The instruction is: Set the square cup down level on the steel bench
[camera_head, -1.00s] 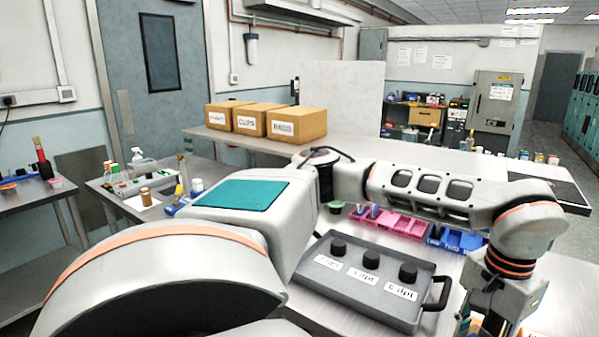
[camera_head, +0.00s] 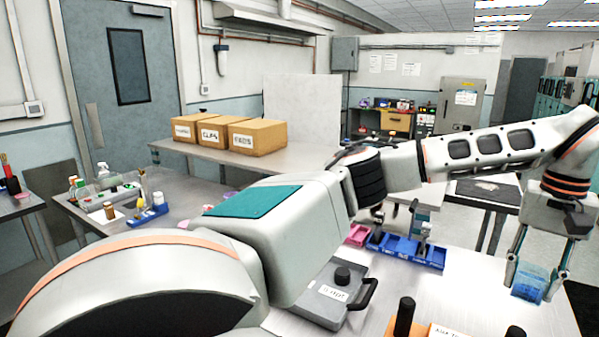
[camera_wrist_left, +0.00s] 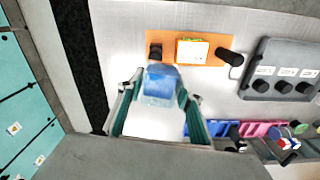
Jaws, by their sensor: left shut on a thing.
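The square cup (camera_head: 529,283) is translucent blue and sits between the fingers of my left gripper (camera_head: 532,284), at the right of the head view. The gripper is shut on it, one finger on each side. In the wrist view the cup (camera_wrist_left: 160,84) shows between the two fingertips, darker blue at its far end. The cup is over the steel bench (camera_head: 455,288), near its right edge. I cannot tell whether its base touches the bench, and it looks slightly tilted in the head view. My right gripper is not in view.
An orange board (camera_wrist_left: 201,48) with black posts lies beyond the cup in the wrist view. A grey case (camera_head: 318,300) with black knobs, a blue bin tray (camera_head: 408,250) and a pink one (camera_head: 358,235) stand on the bench.

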